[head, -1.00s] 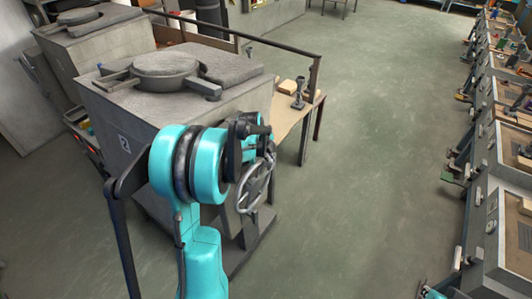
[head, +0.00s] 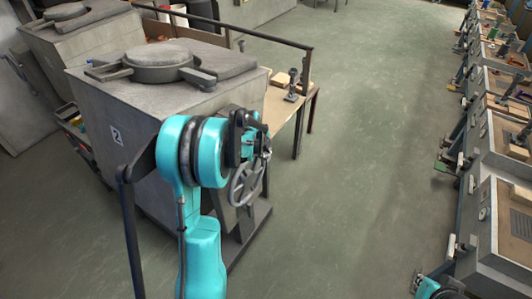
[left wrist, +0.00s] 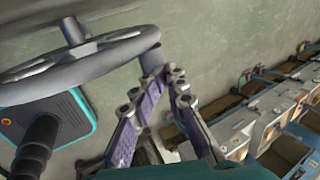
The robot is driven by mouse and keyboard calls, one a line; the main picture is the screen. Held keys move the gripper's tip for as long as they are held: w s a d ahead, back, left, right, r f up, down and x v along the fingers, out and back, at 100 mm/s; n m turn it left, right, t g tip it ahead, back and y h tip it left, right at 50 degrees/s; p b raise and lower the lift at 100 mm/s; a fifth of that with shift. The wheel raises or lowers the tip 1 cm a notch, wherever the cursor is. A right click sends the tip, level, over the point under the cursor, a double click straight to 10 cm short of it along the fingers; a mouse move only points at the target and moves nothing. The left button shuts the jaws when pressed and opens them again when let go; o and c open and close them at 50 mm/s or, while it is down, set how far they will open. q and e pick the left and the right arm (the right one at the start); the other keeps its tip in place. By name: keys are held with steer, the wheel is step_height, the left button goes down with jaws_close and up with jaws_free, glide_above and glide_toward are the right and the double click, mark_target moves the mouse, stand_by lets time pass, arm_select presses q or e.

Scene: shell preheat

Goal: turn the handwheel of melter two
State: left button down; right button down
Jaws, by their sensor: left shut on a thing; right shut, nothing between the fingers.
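Melter two (head: 105,100) is the grey block with a "2" plate on its side and a round lid on top. Its grey spoked handwheel (head: 236,188) is on the side facing right, partly behind my left arm. The wheel's thick rim and hub fill the upper left of the left wrist view (left wrist: 80,66). The exact contact is partly hidden. My right gripper (head: 420,279) is shut and empty at the bottom edge, mostly cut off.
A second melter (head: 85,35) stands behind at the left. A wooden table (head: 284,128) with a small dark tool and a railing (head: 270,38) are behind melter two. A row of workbenches (head: 500,195) lines the right. The floor (head: 370,150) between is clear.

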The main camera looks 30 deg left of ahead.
arm_select(q)
steer(key=shift+w+f, duration=0.15)
steer(key=shift+f, duration=0.1)
stand_by(0.3)
steer(key=shift+w+f+g, duration=0.4)
steer(key=shift+w+g, duration=0.15)
steer(key=shift+g, duration=0.15)
steer(key=w+f+g+b, duration=0.1)
steer(key=w+f+b, duration=0.1)
steer(key=f, duration=0.4)
steer(key=w+f+g+b, duration=0.1)
steer(key=w+f+b, duration=0.2)
steer(key=f+b, duration=0.2)
steer(key=shift+f+g, duration=0.4)
steer(key=shift+f, duration=0.25)
